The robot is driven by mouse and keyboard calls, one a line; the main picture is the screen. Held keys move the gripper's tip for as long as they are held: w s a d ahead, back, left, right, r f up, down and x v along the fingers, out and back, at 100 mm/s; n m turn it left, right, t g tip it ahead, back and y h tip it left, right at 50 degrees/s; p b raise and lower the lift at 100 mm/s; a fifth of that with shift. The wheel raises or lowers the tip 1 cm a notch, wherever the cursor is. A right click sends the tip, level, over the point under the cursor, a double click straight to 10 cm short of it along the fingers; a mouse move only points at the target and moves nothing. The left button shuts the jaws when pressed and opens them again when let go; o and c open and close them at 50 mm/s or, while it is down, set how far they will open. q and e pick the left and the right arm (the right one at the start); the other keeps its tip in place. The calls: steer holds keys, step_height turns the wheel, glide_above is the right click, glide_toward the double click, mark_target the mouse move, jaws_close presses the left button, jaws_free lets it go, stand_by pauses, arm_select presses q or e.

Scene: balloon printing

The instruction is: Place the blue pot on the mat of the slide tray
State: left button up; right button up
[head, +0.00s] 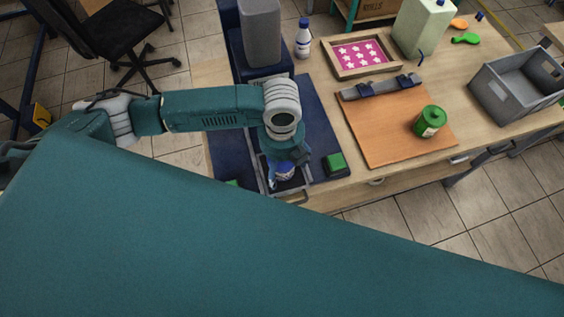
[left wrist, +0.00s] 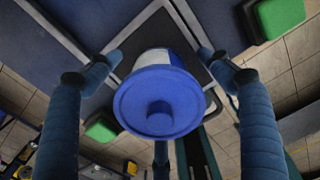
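The blue pot (left wrist: 160,105), with a blue knobbed lid and a pale band on its side, is upright in the middle of the left wrist view. In the head view the pot (head: 285,172) shows partly below my left gripper (head: 284,158). In the left wrist view the gripper's fingers (left wrist: 160,57) stand on both sides of the pot with visible gaps, so it looks open around it. The pot appears over the dark mat (left wrist: 160,36) of the grey-framed slide tray (head: 264,178); whether its base touches the mat is hidden. My right gripper is out of view.
Green buttons (head: 335,163) flank the tray on the blue machine base (head: 316,110). To the right, a green pot (head: 430,121) stands on an orange board (head: 385,138). Beyond are a star-pattern frame (head: 330,50), a white bottle (head: 303,40) and a grey crate (head: 492,98).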

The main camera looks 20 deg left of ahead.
arm_select(q)
step_height(320, 180, up, 11)
steer(key=shift+w+f+b, duration=0.1)
steer(key=shift+b, duration=0.8)
steer(key=shift+r, duration=0.75)
